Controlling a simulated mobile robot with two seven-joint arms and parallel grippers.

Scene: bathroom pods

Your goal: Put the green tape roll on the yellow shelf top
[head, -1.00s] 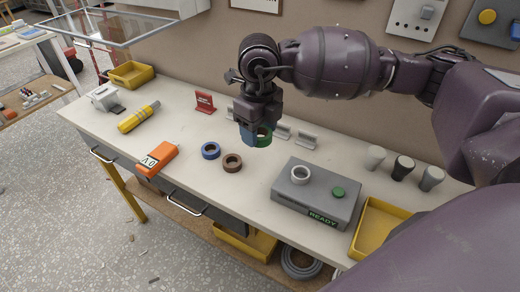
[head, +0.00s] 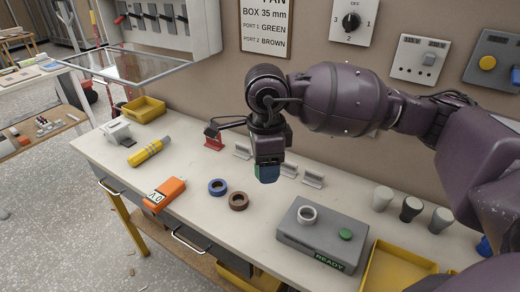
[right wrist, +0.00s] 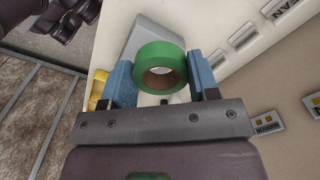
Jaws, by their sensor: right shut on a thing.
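My right gripper (head: 267,174) is shut on the green tape roll and holds it above the workbench, in front of the small grey holders. In the right wrist view the green tape roll (right wrist: 160,52) sits between the two blue fingers (right wrist: 163,80), its hole facing the camera. In the head view the fingers hide most of the roll. I cannot make out a yellow shelf top for certain in either view. My left gripper is not in view.
A blue roll (head: 217,187) and a brown roll (head: 238,201) lie on the bench (head: 203,225). A grey box (head: 323,235) with a white ring stands to the right. Yellow trays stand at back left (head: 144,109) and front right (head: 398,265).

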